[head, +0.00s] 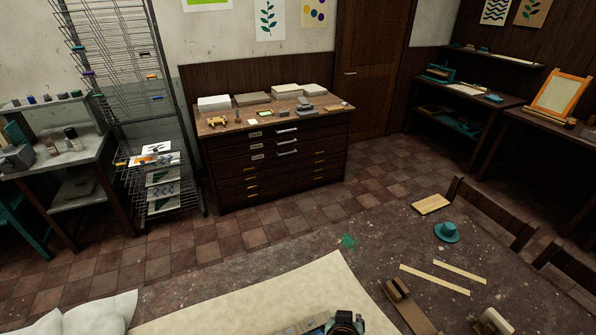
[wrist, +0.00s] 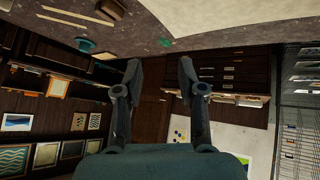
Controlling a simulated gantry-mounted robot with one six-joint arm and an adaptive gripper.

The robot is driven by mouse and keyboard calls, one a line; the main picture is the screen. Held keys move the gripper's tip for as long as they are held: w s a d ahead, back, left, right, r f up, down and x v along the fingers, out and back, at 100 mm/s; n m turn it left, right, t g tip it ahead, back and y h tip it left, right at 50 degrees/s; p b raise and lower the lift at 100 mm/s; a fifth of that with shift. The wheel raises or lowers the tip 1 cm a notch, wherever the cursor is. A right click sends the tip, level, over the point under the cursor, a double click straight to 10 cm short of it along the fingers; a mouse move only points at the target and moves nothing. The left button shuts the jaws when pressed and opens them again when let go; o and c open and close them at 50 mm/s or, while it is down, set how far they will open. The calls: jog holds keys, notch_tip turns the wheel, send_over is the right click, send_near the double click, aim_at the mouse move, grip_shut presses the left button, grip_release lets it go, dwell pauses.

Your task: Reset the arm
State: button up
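My gripper (wrist: 158,72) is open and empty in the wrist view, its two dark fingers well apart. Nothing is between the fingertips; the room shows through the gap. The wrist view is upside down, with the speckled worktable (wrist: 200,20) along its top edge. In the head view a dark part with a blue patch shows at the bottom edge, cut off; I cannot tell whether it is part of my arm. The gripper fingers cannot be made out in the head view.
The worktable (head: 375,270) holds a pale sheet (head: 280,290), a teal round object (head: 447,232), two thin strips, a wooden block (head: 431,204) and a brown-handled tool (head: 408,305). A drawer cabinet (head: 280,160) and wire rack (head: 110,50) stand beyond. The table's middle is fairly clear.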

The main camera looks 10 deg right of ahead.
jog(key=s+a+r+n+t+y, duration=0.2)
jog(key=s+a+r+t, duration=0.1)
jog(key=a+r, duration=0.5)
jog(key=s+a+r+n+t+y, duration=0.1)
jog(key=s+a+r+t+y, duration=0.15)
jog(key=a+r, duration=0.55)
notch_tip(320, 180, up, 13)
jog(key=a+p, duration=0.1)
jog(key=p, duration=1.3)
jog(key=shift+s+a+f+p, duration=0.15)
jog(key=shift+s+p, duration=0.1)
jog(key=shift+p, duration=0.1)
jog(key=shift+t, duration=0.25)
